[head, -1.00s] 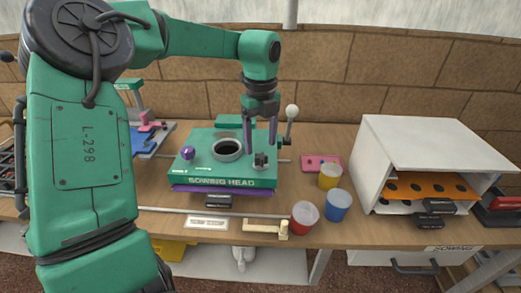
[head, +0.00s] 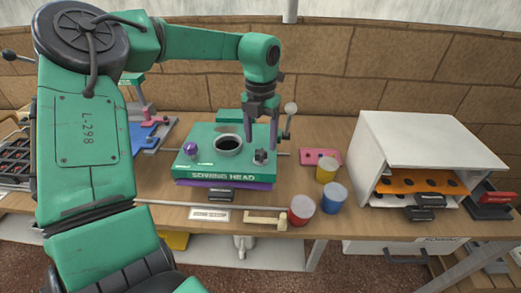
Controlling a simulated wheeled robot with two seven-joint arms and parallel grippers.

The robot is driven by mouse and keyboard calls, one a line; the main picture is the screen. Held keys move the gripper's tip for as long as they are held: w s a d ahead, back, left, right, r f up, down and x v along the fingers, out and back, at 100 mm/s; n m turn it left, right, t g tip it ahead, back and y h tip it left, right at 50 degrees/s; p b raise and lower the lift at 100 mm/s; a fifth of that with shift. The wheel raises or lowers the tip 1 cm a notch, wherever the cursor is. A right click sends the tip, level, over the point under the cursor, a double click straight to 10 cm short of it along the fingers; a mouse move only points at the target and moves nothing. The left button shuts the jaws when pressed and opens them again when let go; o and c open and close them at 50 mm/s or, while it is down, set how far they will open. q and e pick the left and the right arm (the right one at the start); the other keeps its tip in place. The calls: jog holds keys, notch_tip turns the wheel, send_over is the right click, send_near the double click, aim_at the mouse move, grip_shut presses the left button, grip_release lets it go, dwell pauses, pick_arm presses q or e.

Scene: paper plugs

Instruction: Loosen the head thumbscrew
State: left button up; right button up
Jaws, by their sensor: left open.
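The green sowing head (head: 207,165) sits on the bench with a round dark opening in its top. A black thumbscrew (head: 261,156) stands on its top at the right front. A purple knob (head: 191,149) stands at its left. My left gripper (head: 262,146) comes down from above with its fingers pointing down, open, over the right part of the head near the black thumbscrew. I cannot tell whether the fingers touch the thumbscrew. My right gripper does not show.
A lever with a pale ball (head: 291,108) rises just right of the gripper. Red (head: 302,209), blue (head: 334,197) and yellow (head: 326,168) cups stand to the right. A white box (head: 432,150) with an orange tray (head: 425,183) stands farther right. A beige handle (head: 267,219) lies in front.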

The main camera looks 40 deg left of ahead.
aim_at(261, 151)
pick_arm(q)
jog(key=shift+f+b, duration=1.55)
jog(key=shift+f, duration=0.5)
grip_shut()
jog(key=shift+n+b, duration=0.35)
jog(key=shift+n, duration=0.45)
jog(key=shift+r, duration=0.1)
grip_release()
